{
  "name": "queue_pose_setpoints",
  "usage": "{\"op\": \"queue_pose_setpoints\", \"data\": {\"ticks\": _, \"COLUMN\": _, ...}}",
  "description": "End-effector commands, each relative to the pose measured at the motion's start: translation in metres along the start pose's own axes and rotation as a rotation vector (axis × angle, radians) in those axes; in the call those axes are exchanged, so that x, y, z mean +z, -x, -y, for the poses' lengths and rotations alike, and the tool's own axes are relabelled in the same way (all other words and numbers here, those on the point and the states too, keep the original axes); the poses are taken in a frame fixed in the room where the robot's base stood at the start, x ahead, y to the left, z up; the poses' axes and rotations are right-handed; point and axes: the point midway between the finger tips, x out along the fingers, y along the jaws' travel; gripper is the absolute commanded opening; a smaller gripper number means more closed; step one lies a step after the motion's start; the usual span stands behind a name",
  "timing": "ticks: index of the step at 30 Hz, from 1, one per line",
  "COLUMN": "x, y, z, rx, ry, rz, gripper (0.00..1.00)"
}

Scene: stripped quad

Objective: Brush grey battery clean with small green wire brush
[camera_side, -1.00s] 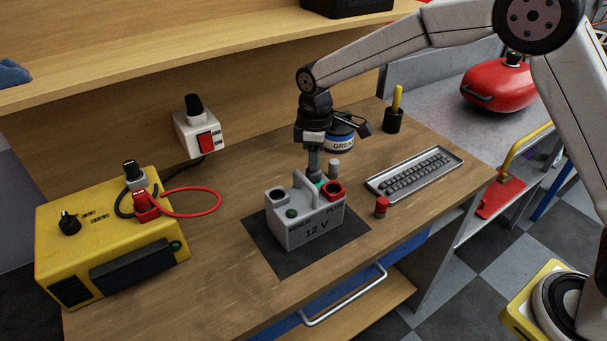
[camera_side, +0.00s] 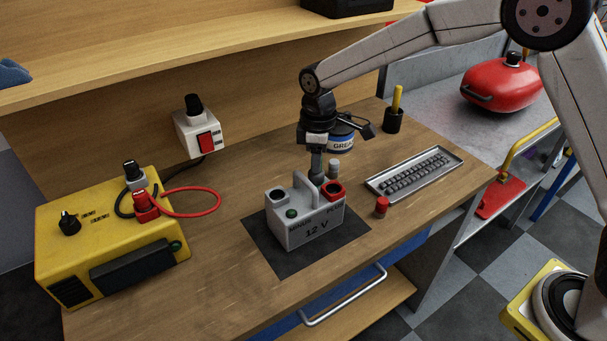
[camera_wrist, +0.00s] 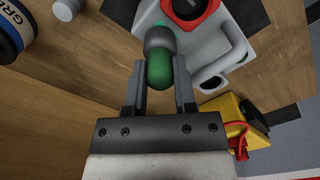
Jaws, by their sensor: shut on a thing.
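The grey 12 V battery (camera_side: 308,231) stands upright on a black mat (camera_side: 275,261) on the wooden bench. It has a carry handle, a red-ringed post on its right and a dark-ringed post on its left. My gripper (camera_side: 316,175) points down behind the battery's right half. In the wrist view my gripper (camera_wrist: 160,80) is shut on the green handle of the small brush (camera_wrist: 160,72). The brush's grey end lies over the battery's top (camera_wrist: 205,45), near the red-ringed post. Whether its bristles touch the battery is hidden.
A yellow charger (camera_side: 105,235) with red and black leads stands at left. A grease tin (camera_side: 342,140) is behind my gripper, and a grey cap stands close beside it. A red cap (camera_side: 382,207) and a metal tray (camera_side: 414,173) are at right. The bench front is clear.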

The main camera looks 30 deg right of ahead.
Motion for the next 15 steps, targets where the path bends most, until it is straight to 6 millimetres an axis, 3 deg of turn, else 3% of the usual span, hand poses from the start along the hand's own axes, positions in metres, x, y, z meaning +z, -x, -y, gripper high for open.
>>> {"op": "queue_pose_setpoints", "data": {"ticks": 15, "x": -0.0026, "y": -0.0006, "z": -0.0028, "rx": 0.000, "ry": 0.000, "rz": 0.000, "gripper": 0.00}}
